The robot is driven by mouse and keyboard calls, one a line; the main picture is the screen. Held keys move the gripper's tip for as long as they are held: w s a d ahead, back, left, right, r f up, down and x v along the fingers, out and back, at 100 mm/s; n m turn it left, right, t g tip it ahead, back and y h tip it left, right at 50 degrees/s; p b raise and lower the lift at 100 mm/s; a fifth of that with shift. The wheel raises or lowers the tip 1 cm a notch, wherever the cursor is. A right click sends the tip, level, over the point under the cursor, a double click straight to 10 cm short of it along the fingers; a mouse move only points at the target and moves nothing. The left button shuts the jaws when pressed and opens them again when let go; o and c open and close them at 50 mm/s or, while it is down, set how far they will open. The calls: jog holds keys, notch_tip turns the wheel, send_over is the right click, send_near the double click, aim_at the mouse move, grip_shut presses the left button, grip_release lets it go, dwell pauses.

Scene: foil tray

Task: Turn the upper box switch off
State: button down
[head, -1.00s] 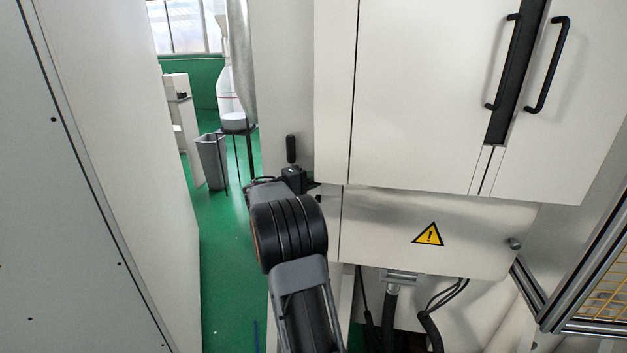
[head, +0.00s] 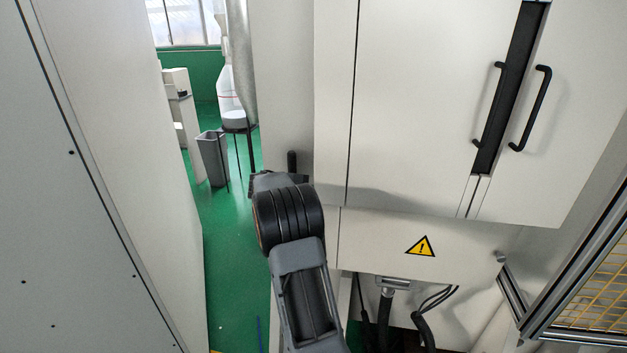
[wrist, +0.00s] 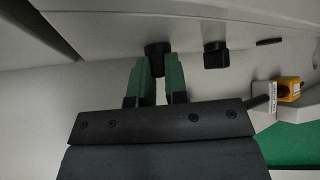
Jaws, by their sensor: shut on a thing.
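In the wrist view my gripper (wrist: 157,64) has its two green fingers closed around a black knob-like switch (wrist: 156,48) on a pale box face. A second black knob (wrist: 216,56) sits to its right, apart from the fingers. I cannot tell from the picture which of the two is the upper box switch, nor which setting the held one is in. In the head view my arm reaches to the left edge of the white cabinet (head: 420,100), and my fingers and the knobs are hidden there. An upright black handle-like part (head: 291,160) shows just beyond my wrist.
The cabinet doors carry black bar handles (head: 530,108). A yellow warning triangle (head: 420,246) is on the panel below, with hoses (head: 386,305) hanging under it. A metal-framed fence (head: 590,290) stands at right. A grey panel stands at left, with green floor (head: 228,270) between.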

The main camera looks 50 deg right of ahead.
jog(key=n+y+p, duration=0.1)
jog(key=y+p, duration=0.1)
jog(key=p, duration=0.2)
jog(key=n+g+y+p, duration=0.1)
jog(key=y+p, duration=0.1)
jog(key=p, duration=0.3)
jog(key=shift+w+d+r+n, duration=0.1)
jog(key=shift+d+r+n, duration=0.1)
jog(key=shift+r+n, duration=0.15)
jog(key=shift+f, duration=0.1)
jog(key=c, duration=1.1)
grip_release()
jog(key=shift+c, duration=0.2)
jog(key=shift+w+a, duration=0.1)
jog(key=b+v, duration=0.2)
jog(key=v, duration=1.1)
jog(key=shift+w+r, duration=0.25)
jog(key=shift+w, duration=0.05)
jog(key=shift+a, duration=0.1)
